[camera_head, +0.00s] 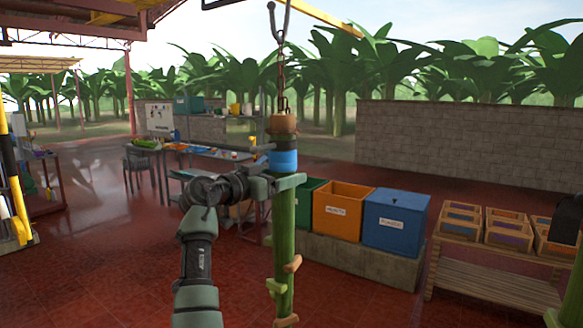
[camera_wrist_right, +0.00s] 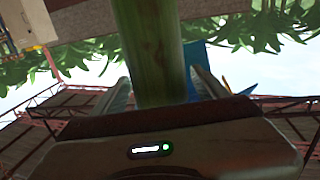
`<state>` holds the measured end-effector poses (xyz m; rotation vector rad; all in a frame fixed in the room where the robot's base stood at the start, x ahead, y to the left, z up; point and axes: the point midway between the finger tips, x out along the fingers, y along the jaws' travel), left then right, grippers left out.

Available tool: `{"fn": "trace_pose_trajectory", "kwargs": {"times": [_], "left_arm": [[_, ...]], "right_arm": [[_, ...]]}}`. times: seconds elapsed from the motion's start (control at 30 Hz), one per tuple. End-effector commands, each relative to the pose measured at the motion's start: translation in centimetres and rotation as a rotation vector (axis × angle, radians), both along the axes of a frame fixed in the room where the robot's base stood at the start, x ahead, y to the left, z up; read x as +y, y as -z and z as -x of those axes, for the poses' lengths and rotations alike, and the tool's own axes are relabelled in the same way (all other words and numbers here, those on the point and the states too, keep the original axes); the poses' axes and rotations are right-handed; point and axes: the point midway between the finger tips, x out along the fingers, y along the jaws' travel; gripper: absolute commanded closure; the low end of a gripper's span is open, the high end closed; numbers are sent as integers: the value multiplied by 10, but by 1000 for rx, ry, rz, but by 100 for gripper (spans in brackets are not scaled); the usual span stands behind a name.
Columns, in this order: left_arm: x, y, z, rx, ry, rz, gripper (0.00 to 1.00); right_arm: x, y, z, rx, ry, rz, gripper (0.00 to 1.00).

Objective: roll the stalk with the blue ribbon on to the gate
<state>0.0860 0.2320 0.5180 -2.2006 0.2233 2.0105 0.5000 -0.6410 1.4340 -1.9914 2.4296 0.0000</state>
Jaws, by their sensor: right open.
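The stalk (camera_head: 284,230) is a long green stem with a few stubs low down. It hangs upright from a chain and hook (camera_head: 281,85) under a brown top. The blue ribbon (camera_head: 284,160) is wrapped around its upper end. My right gripper (camera_head: 287,180) is at the stalk just below the ribbon. In the right wrist view, the open fingers (camera_wrist_right: 160,82) stand on either side of the green stalk (camera_wrist_right: 150,45), with some space beside it. My left gripper is not in view. I cannot make out a gate.
Behind the stalk, an orange bin (camera_head: 338,212) and a blue bin (camera_head: 396,222) stand on a low block plinth. A wooden rack (camera_head: 490,285) with small crates is at the right. A yellow overhead beam (camera_head: 325,17) crosses above. Red floor at the lower left is clear.

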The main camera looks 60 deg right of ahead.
Motion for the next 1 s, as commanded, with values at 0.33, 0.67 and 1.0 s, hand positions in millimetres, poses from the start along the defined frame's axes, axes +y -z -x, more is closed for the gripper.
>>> {"fn": "trace_pose_trajectory", "kwargs": {"times": [0.33, 0.67, 1.0], "left_arm": [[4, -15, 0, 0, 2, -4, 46], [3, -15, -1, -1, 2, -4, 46], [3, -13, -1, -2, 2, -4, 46]], "right_arm": [[-27, 1, 5, 1, -2, 0, 27], [-27, 1, 5, 1, -2, 0, 66], [-27, 1, 4, 1, -3, 1, 100]]}}
